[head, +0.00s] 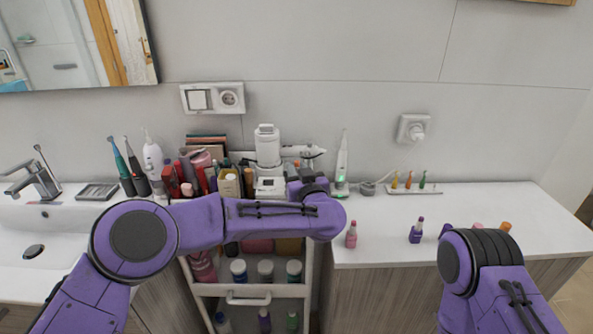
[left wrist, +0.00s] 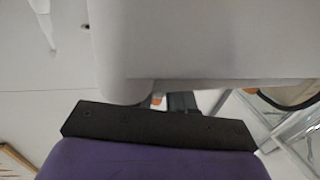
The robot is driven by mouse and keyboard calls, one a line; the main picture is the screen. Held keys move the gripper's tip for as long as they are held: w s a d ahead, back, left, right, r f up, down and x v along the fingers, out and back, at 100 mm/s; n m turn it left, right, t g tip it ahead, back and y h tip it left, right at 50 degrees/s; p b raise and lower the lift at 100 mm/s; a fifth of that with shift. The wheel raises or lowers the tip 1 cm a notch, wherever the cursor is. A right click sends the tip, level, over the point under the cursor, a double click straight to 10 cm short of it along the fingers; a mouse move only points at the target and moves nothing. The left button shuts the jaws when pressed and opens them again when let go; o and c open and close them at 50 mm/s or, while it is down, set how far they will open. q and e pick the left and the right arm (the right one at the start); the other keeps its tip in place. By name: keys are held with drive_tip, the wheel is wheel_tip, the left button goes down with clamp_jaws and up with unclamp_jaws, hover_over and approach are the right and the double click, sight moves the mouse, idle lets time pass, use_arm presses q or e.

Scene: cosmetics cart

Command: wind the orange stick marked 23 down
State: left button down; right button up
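An orange-topped stick (head: 505,227) stands at the right end of a row of small bottles on the right counter, partly behind my right arm. No number can be read on it. A smaller orange-tipped item (head: 394,180) stands in a small white tray at the back. My left gripper (head: 309,178) is by the white device behind the cart; its fingertips are hidden. In the left wrist view, a dark finger (left wrist: 182,102) and a small orange patch (left wrist: 157,99) show beyond the black bar; I cannot tell whether anything is held. My right gripper is out of view.
A white device (head: 267,150) and a white-and-green upright device (head: 342,165) stand close to my left gripper. Pink (head: 351,235) and purple (head: 416,230) bottles stand on the counter. The cart (head: 248,292) holds several bottles. The counter's far right is clear.

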use_arm(q)
drive_tip(key=shift+m+h, duration=0.3)
drive_tip(key=shift+h, duration=0.2)
drive_tip(key=m+h, duration=0.1)
drive_tip(key=h, duration=0.1)
drive_tip(key=shift+m+t+h+p, duration=0.3)
drive_tip(key=shift+m+h, duration=0.1)
drive_tip(key=m+h, duration=0.1)
drive_tip(key=h, duration=0.1)
drive_tip(key=shift+a+m+h+b, duration=0.1)
drive_tip(key=shift+m+h+b, duration=0.2)
drive_tip(key=shift+m+h, duration=0.1)
drive_tip(key=shift+f+m+h+b, duration=0.15)
drive_tip(key=shift+m+h+b, duration=0.15)
drive_tip(key=shift+m+h, duration=0.35)
drive_tip(key=m+g+h+b, duration=0.1)
drive_tip(key=h+b, duration=0.1)
drive_tip(key=m+h+b, duration=0.1)
drive_tip(key=h, duration=0.1)
drive_tip(key=m+g+h+b, duration=0.1)
drive_tip(key=m+h+b, duration=0.1)
drive_tip(key=shift+f+g+b, duration=0.25)
drive_tip(key=shift+g+b, duration=0.05)
drive_tip(key=shift+r+m+g+h+b, duration=0.25)
drive_tip(key=shift+m+g+h+b, duration=0.8)
drive_tip(key=shift+h, duration=0.6)
drive_tip(key=shift+r+m+g+h, duration=0.15)
drive_tip(key=shift+m+g+h, duration=0.2)
drive_tip(key=shift+m+h, duration=0.05)
